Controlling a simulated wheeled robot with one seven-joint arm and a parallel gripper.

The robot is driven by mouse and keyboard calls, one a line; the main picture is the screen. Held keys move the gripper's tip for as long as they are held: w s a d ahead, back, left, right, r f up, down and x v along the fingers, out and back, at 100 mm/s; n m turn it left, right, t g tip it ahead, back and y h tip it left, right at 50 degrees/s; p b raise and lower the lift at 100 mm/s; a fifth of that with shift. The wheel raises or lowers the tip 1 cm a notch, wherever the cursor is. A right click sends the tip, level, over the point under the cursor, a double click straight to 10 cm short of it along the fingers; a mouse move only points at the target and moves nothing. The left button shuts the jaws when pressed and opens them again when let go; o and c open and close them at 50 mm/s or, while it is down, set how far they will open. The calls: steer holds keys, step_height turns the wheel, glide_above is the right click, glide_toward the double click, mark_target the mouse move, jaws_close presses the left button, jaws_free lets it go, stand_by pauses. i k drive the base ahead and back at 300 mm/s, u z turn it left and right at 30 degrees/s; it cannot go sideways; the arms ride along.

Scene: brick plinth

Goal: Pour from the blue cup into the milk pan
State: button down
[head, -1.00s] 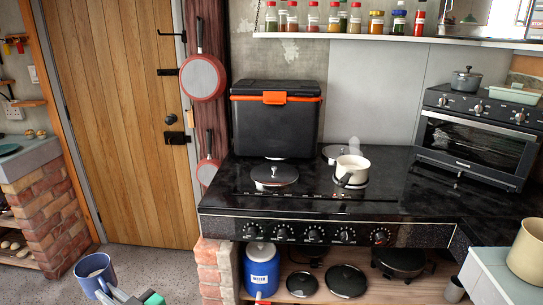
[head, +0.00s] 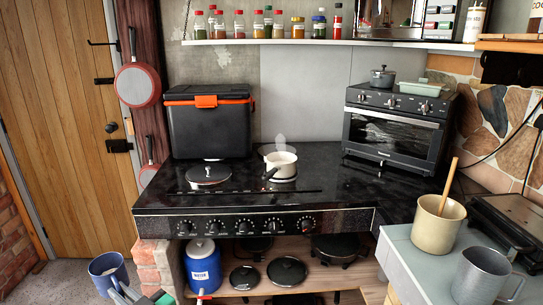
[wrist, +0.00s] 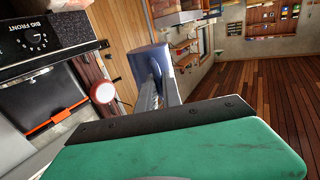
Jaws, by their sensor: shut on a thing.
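The blue cup (head: 105,273) is at the lower left of the head view, off the floor and in front of the brick plinth. My gripper (head: 122,292) is shut on it; the fingers reach it from the lower right. In the wrist view the cup (wrist: 150,62) sits at the far end of the fingers (wrist: 160,92). Its contents cannot be made out.
A black cooler box (head: 208,128) is behind, and an oven (head: 395,128) is at the right. A grey counter (head: 425,255) with a jug (head: 480,275) juts out at lower right.

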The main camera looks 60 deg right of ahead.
mark_target(276, 170)
steer(key=z, duration=0.8)
steer(key=i, duration=0.25)
